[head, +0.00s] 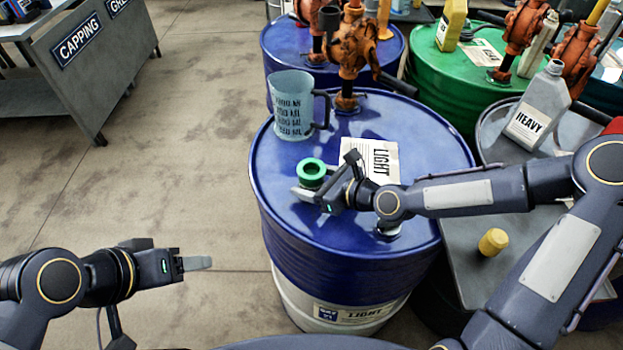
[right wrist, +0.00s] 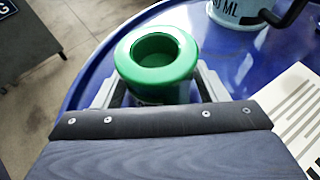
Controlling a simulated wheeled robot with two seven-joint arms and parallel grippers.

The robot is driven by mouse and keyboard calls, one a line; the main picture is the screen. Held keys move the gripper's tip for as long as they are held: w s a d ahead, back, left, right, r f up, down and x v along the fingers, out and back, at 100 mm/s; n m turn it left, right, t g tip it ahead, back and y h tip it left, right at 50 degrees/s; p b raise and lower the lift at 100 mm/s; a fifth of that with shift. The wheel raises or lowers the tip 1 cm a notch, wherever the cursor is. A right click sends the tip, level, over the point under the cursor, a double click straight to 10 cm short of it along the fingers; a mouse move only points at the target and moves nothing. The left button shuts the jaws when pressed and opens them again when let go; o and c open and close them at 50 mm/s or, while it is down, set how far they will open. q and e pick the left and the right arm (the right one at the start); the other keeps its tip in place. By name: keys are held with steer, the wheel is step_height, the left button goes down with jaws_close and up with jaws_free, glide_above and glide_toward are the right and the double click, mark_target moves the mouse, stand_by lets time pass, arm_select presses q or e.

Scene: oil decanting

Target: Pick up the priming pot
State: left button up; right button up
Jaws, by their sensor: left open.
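The priming pot is probably the small round green pot (head: 311,172) with a hollow top. It stands upright on the blue drum (head: 285,215), near its left rim. In the right wrist view the green pot (right wrist: 156,60) sits at the far end of my right gripper (right wrist: 158,88), with one finger on each side. The right gripper (head: 324,177) looks open; I cannot tell whether a finger touches the pot. The pot's lower part is partly hidden by the gripper. My left gripper (head: 197,263) is open and empty, over the floor left of the drum.
A clear blue measuring jug (head: 291,105) stands behind the pot. A LIGHT label sheet (head: 370,155) lies to its right, with a rusty pump (head: 354,50) behind. A grey HEAVY bottle (head: 540,105) and a yellow cap (head: 493,241) are at right.

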steer(key=c, duration=0.7)
steer(key=shift+c, duration=0.8)
steer(key=shift+r, duration=0.1)
